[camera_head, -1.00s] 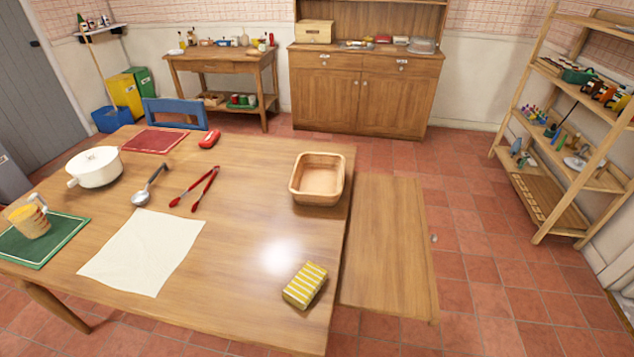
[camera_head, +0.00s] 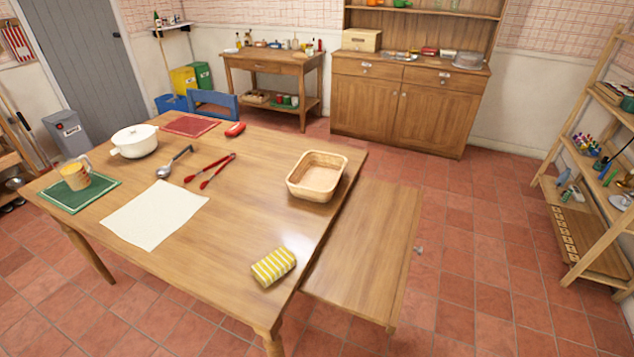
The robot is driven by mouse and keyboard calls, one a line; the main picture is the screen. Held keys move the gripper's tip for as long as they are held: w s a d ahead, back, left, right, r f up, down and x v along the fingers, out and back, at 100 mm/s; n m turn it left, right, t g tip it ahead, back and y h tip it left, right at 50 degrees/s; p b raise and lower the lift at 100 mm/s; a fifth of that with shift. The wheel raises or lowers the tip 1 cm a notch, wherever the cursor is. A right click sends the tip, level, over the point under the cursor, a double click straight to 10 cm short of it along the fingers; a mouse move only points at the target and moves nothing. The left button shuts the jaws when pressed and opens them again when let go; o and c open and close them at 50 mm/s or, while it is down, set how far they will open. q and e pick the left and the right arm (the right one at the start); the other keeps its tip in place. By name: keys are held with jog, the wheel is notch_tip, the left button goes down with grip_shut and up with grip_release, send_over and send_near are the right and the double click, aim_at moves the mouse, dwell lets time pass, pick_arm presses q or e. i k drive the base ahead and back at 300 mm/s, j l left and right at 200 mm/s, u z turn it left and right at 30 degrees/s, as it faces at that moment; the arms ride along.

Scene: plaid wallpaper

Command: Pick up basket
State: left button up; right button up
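The basket (camera_head: 317,177) is a light tan, rectangular container with rounded corners. It stands upright and looks empty on the wooden table (camera_head: 235,210), near the table's right edge. Neither of my grippers shows in the head view.
A yellow striped item (camera_head: 274,267) lies near the table's front corner. Red tongs (camera_head: 210,171), a ladle (camera_head: 173,163), a white cloth (camera_head: 154,214), a white pot (camera_head: 134,141) and a cup (camera_head: 75,174) are further left.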

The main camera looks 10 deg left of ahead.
aim_at(316, 177)
jog(key=i+l+u, duration=0.2)
jog(key=l, duration=0.15)
jog(key=i+l+u, duration=0.2)
jog(key=l, duration=0.15)
jog(key=i+l+u, duration=0.2)
jog(key=l, duration=0.2)
jog(key=l+u, duration=0.2)
jog(key=l, duration=0.2)
jog(key=i+l+u, duration=0.2)
jog(key=l, duration=0.25)
jog(key=i+l+u, duration=0.2)
jog(key=l+u, duration=0.25)
jog(key=l, duration=0.7)
jog(key=l+u, duration=0.45)
jog(key=l, duration=0.65)
